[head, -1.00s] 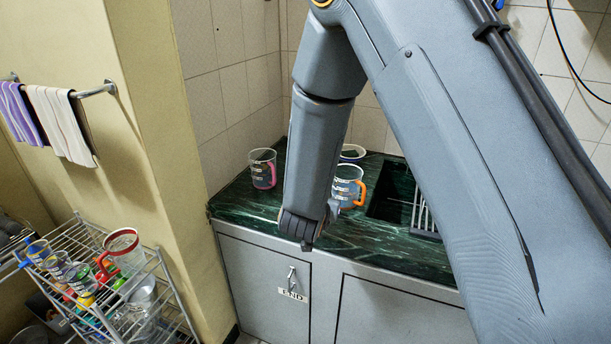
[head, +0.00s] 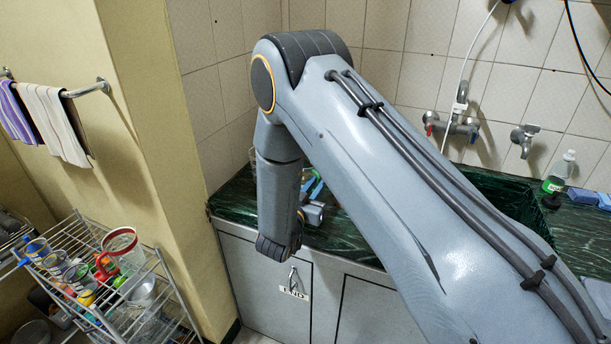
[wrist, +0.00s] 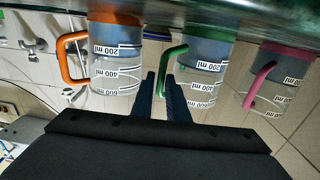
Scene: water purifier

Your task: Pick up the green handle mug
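The green handle mug (wrist: 205,70) shows in the wrist view, which appears upside down, with measuring marks on its clear wall and its green handle (wrist: 161,75) toward my gripper. My gripper (wrist: 160,76) is open, with a narrow gap between its two dark blue fingers. The green handle shows in line with that gap; whether it is between the fingers or beyond them I cannot tell. In the head view my gripper (head: 312,186) is partly hidden by my arm at the counter, and the green handle mug is hidden.
An orange-handled mug (wrist: 113,68) and a pink-handled mug (wrist: 283,80) stand on either side in the wrist view. The dark green counter (head: 340,236) has a sink (head: 505,200) at right. A wire rack (head: 165,285) with mugs stands at lower left.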

